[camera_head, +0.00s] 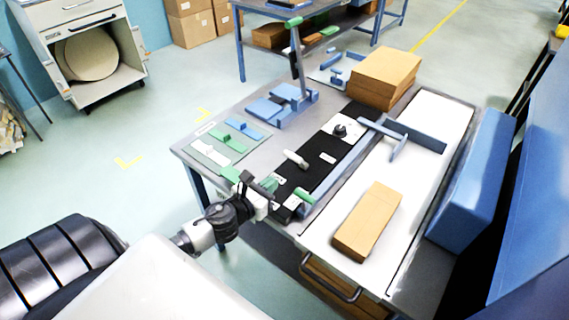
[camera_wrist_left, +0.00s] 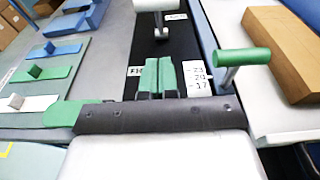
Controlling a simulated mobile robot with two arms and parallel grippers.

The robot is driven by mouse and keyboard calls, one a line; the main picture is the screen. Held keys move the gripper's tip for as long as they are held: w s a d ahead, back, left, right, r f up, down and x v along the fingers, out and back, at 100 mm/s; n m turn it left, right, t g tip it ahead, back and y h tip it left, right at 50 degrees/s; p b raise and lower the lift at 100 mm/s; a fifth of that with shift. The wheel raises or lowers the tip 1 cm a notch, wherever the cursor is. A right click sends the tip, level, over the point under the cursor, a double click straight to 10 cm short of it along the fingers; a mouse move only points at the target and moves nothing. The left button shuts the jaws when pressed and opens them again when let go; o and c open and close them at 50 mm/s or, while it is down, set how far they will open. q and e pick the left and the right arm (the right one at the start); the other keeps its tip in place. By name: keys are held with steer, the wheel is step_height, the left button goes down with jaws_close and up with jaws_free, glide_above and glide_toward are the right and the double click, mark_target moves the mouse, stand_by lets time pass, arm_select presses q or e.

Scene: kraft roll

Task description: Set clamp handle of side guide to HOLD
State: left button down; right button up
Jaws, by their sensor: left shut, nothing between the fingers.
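My left gripper (camera_head: 266,186) is at the near end of the black panel (camera_head: 318,172). In the left wrist view its two green-and-grey fingers (camera_wrist_left: 157,80) are together over the panel, with nothing between them. A green handle (camera_head: 305,196) on a metal stem stands to their right; it also shows in the left wrist view (camera_wrist_left: 243,57), apart from the fingers. Another green piece (camera_head: 230,174) lies left of the gripper, partly hidden by it in the left wrist view (camera_wrist_left: 78,113). A white handle (camera_head: 296,159) is farther up the panel. I cannot tell for certain which is the clamp handle. A label beside the fingers is partly covered. My right gripper is out of view.
A blue T-shaped guide (camera_head: 397,135) lies across the white bed (camera_head: 430,125). A cardboard box (camera_head: 367,221) lies on the bed and a taller stack (camera_head: 384,76) stands at the far end. Blue and green tabbed plates (camera_head: 222,139) lie to the left.

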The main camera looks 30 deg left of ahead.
mark_target(292, 155)
arm_select(q)
steer(key=w, duration=0.2)
steer(key=w+r+p, duration=0.1)
steer(key=w, duration=0.1)
steer(key=w+r+p, duration=0.1)
steer(key=w, duration=0.1)
steer(key=shift+d, duration=0.25)
steer(key=shift+w+r+p, duration=0.1)
steer(key=shift+r+p, duration=0.3)
steer(key=shift+p, duration=0.45)
steer(key=w+r+g+p, duration=0.1)
steer(key=w+r+p, duration=0.1)
steer(key=p, duration=0.5)
steer(key=shift+w+d+r, duration=0.15)
steer(key=shift+w+r, duration=0.2)
steer(key=shift+w, duration=0.1)
steer(key=w, duration=0.9)
steer(key=shift+w+d+r+b, duration=0.3)
steer(key=shift+d+b, duration=0.05)
steer(key=shift+w, duration=0.1)
